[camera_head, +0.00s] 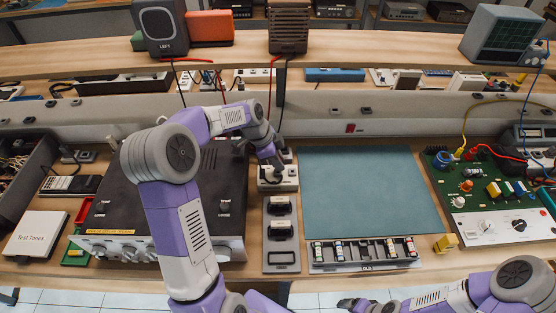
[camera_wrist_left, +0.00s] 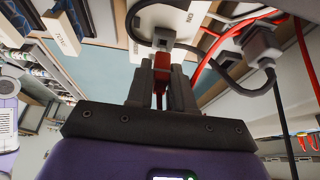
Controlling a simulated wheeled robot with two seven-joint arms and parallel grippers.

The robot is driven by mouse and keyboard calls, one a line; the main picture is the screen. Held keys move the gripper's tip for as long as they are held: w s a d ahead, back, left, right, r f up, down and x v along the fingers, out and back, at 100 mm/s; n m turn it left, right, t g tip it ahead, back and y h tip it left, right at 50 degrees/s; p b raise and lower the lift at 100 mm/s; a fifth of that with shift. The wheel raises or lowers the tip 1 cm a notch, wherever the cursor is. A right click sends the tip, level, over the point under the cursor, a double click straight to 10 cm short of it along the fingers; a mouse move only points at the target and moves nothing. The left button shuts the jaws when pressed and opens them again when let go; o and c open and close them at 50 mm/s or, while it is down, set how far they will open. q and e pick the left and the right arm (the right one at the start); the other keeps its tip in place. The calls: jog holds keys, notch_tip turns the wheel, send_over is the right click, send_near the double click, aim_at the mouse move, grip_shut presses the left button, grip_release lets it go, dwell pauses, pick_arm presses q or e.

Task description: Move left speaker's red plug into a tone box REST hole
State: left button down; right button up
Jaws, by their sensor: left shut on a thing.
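The left speaker (camera_head: 160,28), dark grey and marked LEFT, stands on the back shelf with red and black leads hanging below it. My left gripper (camera_head: 275,167) is over a small white box (camera_head: 279,184) on the bench, which seems to be the tone box. In the left wrist view the gripper (camera_wrist_left: 160,72) is shut on a red plug (camera_wrist_left: 161,64), pointing at a white panel (camera_wrist_left: 178,18) marked ON. Whether the plug's tip is in a hole is hidden. My right gripper (camera_head: 356,303) is low at the bottom edge; its jaws are unclear.
A black amplifier (camera_head: 112,195) stands left of the white box and a blue-green mat (camera_head: 370,190) lies right. A grey tray (camera_head: 281,240) is in front. Black cable (camera_wrist_left: 240,92) and red cables (camera_wrist_left: 235,35) loop near the gripper. The mat is clear.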

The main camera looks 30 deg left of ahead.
pick_arm(q)
jog(key=shift+f+b, duration=0.6)
jog(key=shift+f, duration=0.25)
dwell(0.5)
jog(key=c, duration=0.9)
grip_release()
jog(key=shift+w+d+r+p+v, duration=0.25)
jog(key=shift+p+v, duration=0.7)
jog(key=shift+v, duration=1.1)
jog(key=shift+w+d+r+p+v, duration=0.1)
jog(key=shift+d+p+v, duration=0.2)
jog(key=shift+p+v, duration=1.25)
jog(key=shift+w+d+r+p+v, duration=0.15)
jog(key=shift+d+p+v, duration=0.2)
jog(key=shift+v, duration=2.2)
jog(key=shift+f, duration=0.15)
